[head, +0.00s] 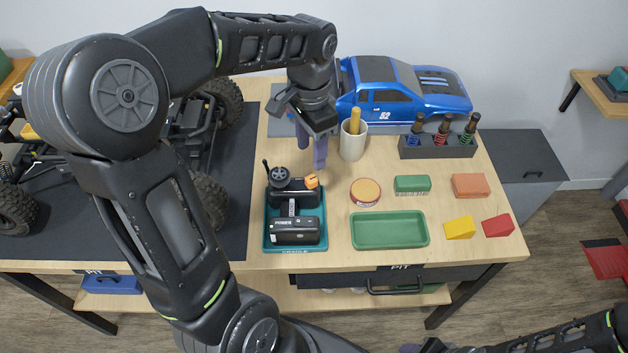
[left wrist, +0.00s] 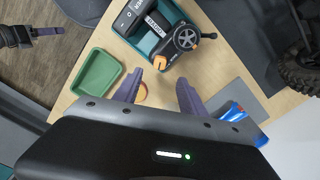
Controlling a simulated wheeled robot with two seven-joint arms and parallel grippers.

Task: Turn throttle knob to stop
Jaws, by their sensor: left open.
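A black controller (head: 292,192) stands in a teal tray (head: 268,246) near the table's middle. An orange knob (head: 312,181) sits at its right back corner; in the left wrist view this knob (left wrist: 160,63) lies ahead of the fingertips. I cannot read any stop mark. My left gripper (head: 312,152) is open and empty, pointing down just behind the knob. In the left wrist view its two fingers (left wrist: 158,90) are well apart, with the knob beyond them, not between them. My right gripper (head: 410,349) is only partly visible at the bottom edge; its jaws are unclear.
A green tray (head: 390,247), an orange-topped round tin (head: 365,190) and several coloured blocks lie to the right. A large crawler (head: 215,195) is on the left.

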